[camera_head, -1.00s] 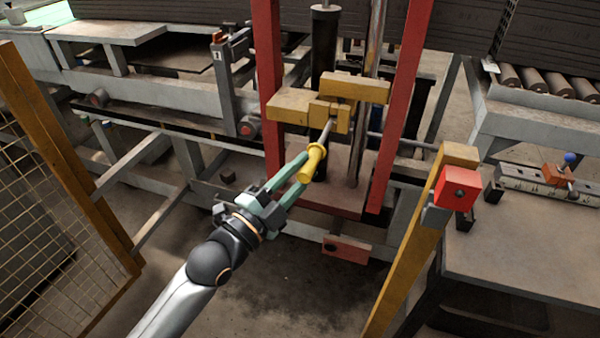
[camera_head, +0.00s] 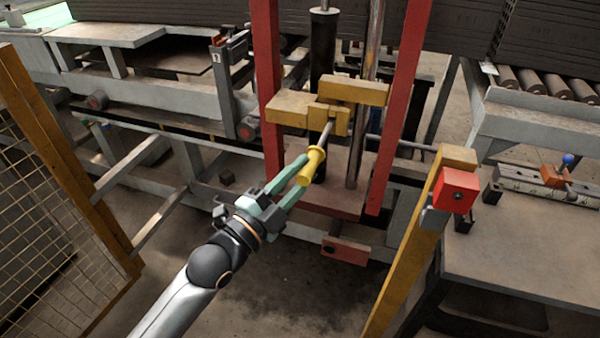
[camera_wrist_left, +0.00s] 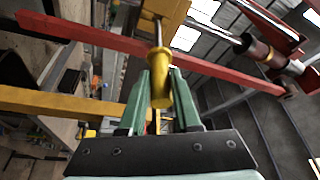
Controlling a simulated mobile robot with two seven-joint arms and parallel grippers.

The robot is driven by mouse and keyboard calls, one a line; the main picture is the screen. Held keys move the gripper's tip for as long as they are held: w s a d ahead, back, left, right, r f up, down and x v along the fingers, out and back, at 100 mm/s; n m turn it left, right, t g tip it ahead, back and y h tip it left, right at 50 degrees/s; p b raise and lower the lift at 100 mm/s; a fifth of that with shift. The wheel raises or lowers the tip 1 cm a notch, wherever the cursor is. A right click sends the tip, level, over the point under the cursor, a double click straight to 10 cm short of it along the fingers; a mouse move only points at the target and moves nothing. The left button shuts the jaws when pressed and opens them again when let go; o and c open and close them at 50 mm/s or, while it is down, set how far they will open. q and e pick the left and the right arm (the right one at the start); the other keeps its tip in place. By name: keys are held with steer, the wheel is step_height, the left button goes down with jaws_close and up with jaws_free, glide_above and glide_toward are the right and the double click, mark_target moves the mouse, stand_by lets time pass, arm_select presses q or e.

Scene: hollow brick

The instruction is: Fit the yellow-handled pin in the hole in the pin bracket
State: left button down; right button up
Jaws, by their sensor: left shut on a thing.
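My left gripper (camera_head: 302,174) is shut on the yellow handle of the pin (camera_head: 312,167). In the left wrist view the gripper's green fingers (camera_wrist_left: 160,88) stand on either side of the handle (camera_wrist_left: 158,72). The pin's thin grey shaft (camera_head: 326,134) points up and away toward the yellow pin bracket (camera_head: 327,115) between the red posts. The shaft's far end meets the bracket's outline in both views; the bracket also shows in the left wrist view (camera_wrist_left: 168,9). I cannot tell whether the tip is in the hole, which is hidden. My right gripper is out of view.
Red posts (camera_head: 401,105) flank the bracket left and right. A yellow post with a red box (camera_head: 455,190) stands at the right, beside a grey table (camera_head: 530,245). A yellow-framed mesh fence (camera_head: 45,215) is at the left. Open floor lies below my arm.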

mark_target(311, 154)
arm_select(q)
steer(key=shift+w+d+b, duration=0.3)
steer(key=shift+w, duration=0.65)
steer(key=shift+w+d+b, duration=0.35)
steer(key=shift+w, duration=0.6)
steer(key=shift+w+d+b, duration=0.3)
steer(key=shift+w, duration=0.65)
stand_by(0.6)
steer(key=shift+w+d+b, duration=0.3)
steer(key=shift+w+b, duration=0.15)
steer(key=shift+w, duration=0.4)
steer(key=shift+w+d+b, duration=0.25)
steer(key=shift+w+b, duration=0.15)
steer(key=shift+w, duration=0.45)
steer(key=shift+w+d+b, duration=0.3)
steer(key=shift+w+b, duration=0.15)
steer(key=shift+w, duration=0.4)
stand_by(0.4)
steer(key=c, duration=0.6)
jaws_free()
steer(key=shift+o, duration=0.3)
steer(key=v, duration=1.2)
steer(key=shift+s+a+b, duration=0.15)
steer(key=shift+a+b, duration=0.05)
steer(key=shift+b, duration=0.1)
